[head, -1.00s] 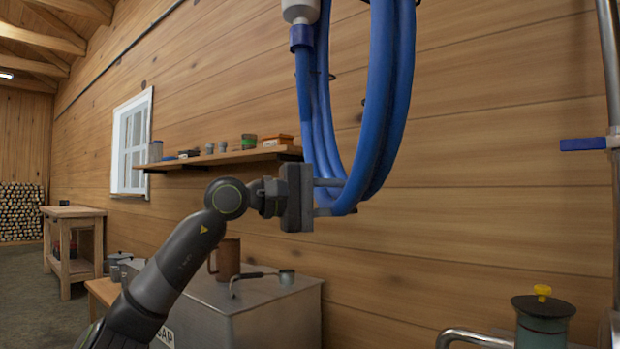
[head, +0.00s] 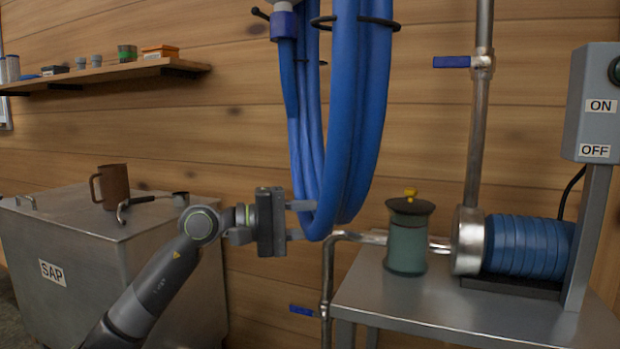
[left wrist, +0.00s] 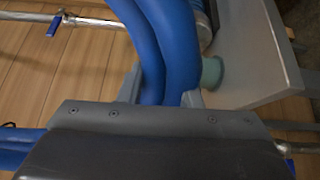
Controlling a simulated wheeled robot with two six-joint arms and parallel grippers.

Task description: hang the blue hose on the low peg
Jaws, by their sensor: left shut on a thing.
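The blue hose (head: 345,120) hangs as a long coil of several loops in front of the wood wall, with dark ties round it. Its pale end fitting (head: 284,8) with a blue collar is at the top left, cut off by the frame edge. My left gripper (head: 312,221) is shut on the bottom of the coil. In the left wrist view the hose (left wrist: 172,45) passes between the fingers. A dark knob-ended peg (head: 260,14) shows left of the hose top; I cannot tell whether it is the low peg. The hose's top is out of view. My right gripper is not in view.
A metal table (head: 400,300) at right holds a green canister (head: 407,245) and a blue pump (head: 525,246). A grey SAP tank (head: 110,245) is at left, under a wall shelf (head: 110,75). A vertical pipe (head: 478,130) runs behind.

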